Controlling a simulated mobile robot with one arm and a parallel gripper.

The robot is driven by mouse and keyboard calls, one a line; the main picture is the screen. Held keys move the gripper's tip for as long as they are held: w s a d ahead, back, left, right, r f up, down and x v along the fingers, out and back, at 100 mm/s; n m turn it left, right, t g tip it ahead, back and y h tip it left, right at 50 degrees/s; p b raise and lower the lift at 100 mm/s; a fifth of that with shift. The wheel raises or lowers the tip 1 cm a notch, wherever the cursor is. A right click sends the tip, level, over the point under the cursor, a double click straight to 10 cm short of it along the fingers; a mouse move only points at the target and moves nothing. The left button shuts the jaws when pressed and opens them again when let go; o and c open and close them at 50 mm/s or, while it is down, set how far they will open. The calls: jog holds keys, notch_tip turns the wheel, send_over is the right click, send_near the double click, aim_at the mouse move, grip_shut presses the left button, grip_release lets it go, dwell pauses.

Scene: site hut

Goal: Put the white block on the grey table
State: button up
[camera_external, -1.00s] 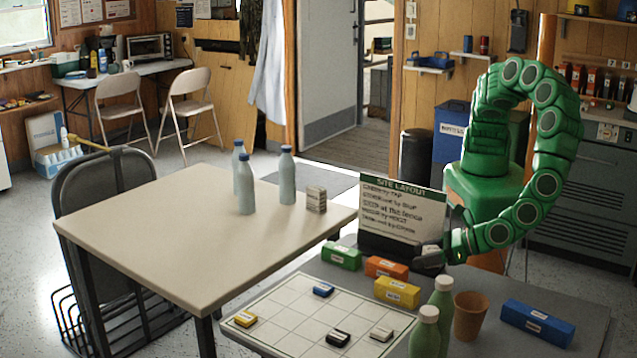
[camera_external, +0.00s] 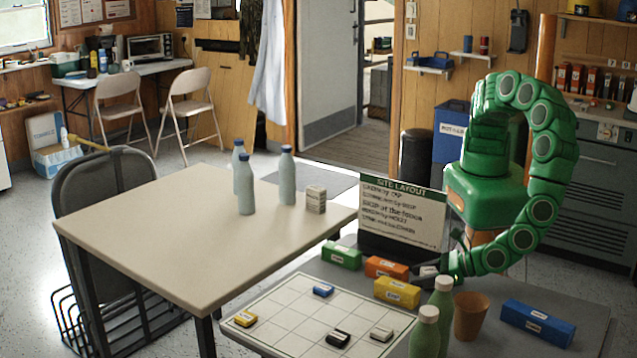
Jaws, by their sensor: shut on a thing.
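My gripper (camera_external: 434,278) is low over the grey table (camera_external: 478,346), beside the yellow block and behind a green bottle. It is shut on a small pale block (camera_external: 428,270), which appears to be the white block. The fingers and bottle hide much of it, and I cannot tell whether it touches the table. A whitish box (camera_external: 316,199) stands on the cream table (camera_external: 190,235) beside the bottles.
Green (camera_external: 342,257), orange (camera_external: 386,268) and yellow (camera_external: 397,292) blocks lie near my gripper, before the site layout sign (camera_external: 403,212). Green bottles (camera_external: 424,335), a brown cup (camera_external: 470,316) and a blue block (camera_external: 537,322) stand or lie to the front and right.

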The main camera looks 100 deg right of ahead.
jog(key=shift+f, duration=0.15)
jog(key=o, duration=1.1)
jog(key=shift+s+a+r, duration=0.1)
jog(key=shift+s+r, duration=0.15)
jog(key=v, duration=1.1)
jog(key=shift+s, duration=0.2)
